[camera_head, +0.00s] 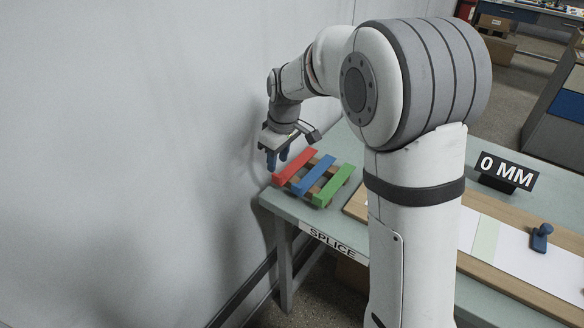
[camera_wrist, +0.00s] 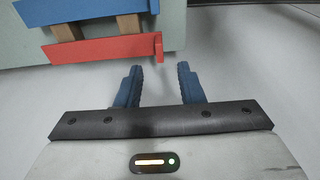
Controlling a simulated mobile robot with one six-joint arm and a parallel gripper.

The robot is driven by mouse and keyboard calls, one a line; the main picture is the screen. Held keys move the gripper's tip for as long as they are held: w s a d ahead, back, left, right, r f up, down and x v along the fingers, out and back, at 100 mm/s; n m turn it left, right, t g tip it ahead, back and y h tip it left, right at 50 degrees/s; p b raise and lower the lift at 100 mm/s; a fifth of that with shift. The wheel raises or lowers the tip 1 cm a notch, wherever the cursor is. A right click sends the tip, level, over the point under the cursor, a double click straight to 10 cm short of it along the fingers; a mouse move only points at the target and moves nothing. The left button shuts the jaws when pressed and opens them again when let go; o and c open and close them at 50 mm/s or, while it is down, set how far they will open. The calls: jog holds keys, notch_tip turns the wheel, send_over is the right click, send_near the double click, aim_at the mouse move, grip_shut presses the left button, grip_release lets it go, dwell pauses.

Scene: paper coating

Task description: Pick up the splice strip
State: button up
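Three strips, red (camera_head: 294,166), blue (camera_head: 314,175) and green (camera_head: 333,185), lie side by side across a wooden rack (camera_wrist: 67,28) on the table's left end. The frames do not show which one is the splice strip. My gripper (camera_head: 277,160) is open and empty beside the red strip's far-left side. In the wrist view its blue fingers (camera_wrist: 160,69) are apart, with nothing between them.
The pale green table (camera_head: 350,140) has a "SPLICE" label (camera_head: 332,242) on its front edge. A wall (camera_head: 150,130) stands close on the left. Right of my arm are a wooden board with white paper (camera_head: 530,262), a blue knob (camera_head: 540,236) and a "0 MM" sign (camera_head: 507,171).

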aim_at(277, 175)
jog(key=f, duration=0.6)
jog(key=shift+w+a, duration=0.2)
jog(key=shift+w, duration=0.05)
jog(key=shift+c, duration=0.5)
jog(key=shift+r, duration=0.1)
grip_shut()
